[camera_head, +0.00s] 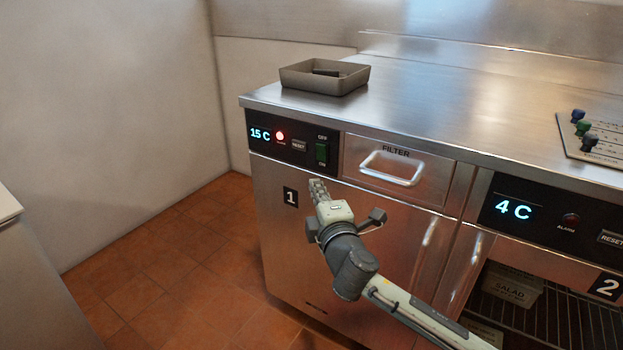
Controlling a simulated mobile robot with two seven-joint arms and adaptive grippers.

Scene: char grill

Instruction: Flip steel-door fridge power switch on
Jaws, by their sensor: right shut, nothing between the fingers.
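The steel-door fridge (385,240) is marked 1 and stands in the middle of the head view. Its black control panel (263,148) shows 15 C, a lit red alarm light (280,136) and a reset button (299,146). The green power switch (321,153) sits at the panel's right end, with lettering above and below it. My right gripper (317,186) is shut and empty, with its fingertips a little below the switch, in front of the steel door. I cannot tell how far the fingertips are from the door. My left gripper is not in view.
A filter drawer with a bar handle (391,168) is right of the switch. A grey tray (345,86) stands on the steel counter above. Fridge 2, right, has a panel (550,215) reading 4 C. Tiled floor (170,255) is clear at left.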

